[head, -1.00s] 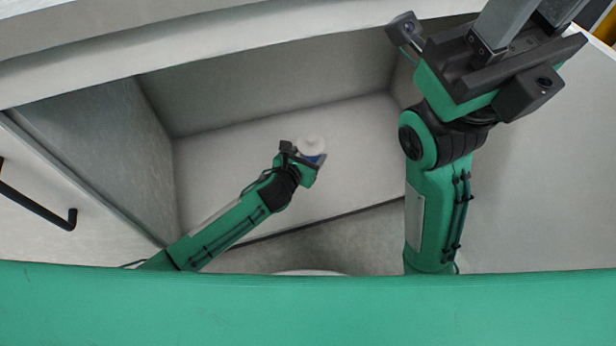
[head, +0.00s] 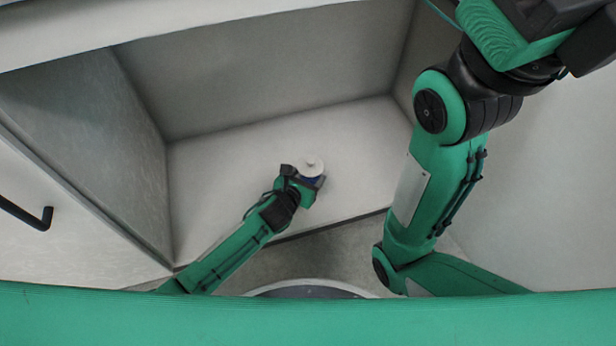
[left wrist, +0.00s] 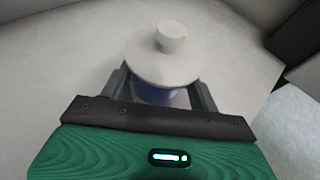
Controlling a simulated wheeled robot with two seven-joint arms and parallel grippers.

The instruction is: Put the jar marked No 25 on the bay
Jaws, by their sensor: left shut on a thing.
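A jar with a white knobbed lid (head: 312,167) and a blue body is in the recessed bay in the head view. It also shows in the left wrist view (left wrist: 163,60), upright between the fingers. No number can be read on it. My left gripper (head: 308,180) is shut on the jar's body below the lid. The bay (head: 220,180) is a pale floor with grey walls around it. The jar is over this floor; I cannot tell whether it touches. My right arm shows at the right of the head view, but its fingertips are outside the frame.
A grey wall (head: 90,120) bounds the bay on the left, and a back wall (head: 270,65) closes it. A pale ledge (head: 170,30) crosses above. A black handle (head: 30,215) is at far left. The bay floor around the jar is clear.

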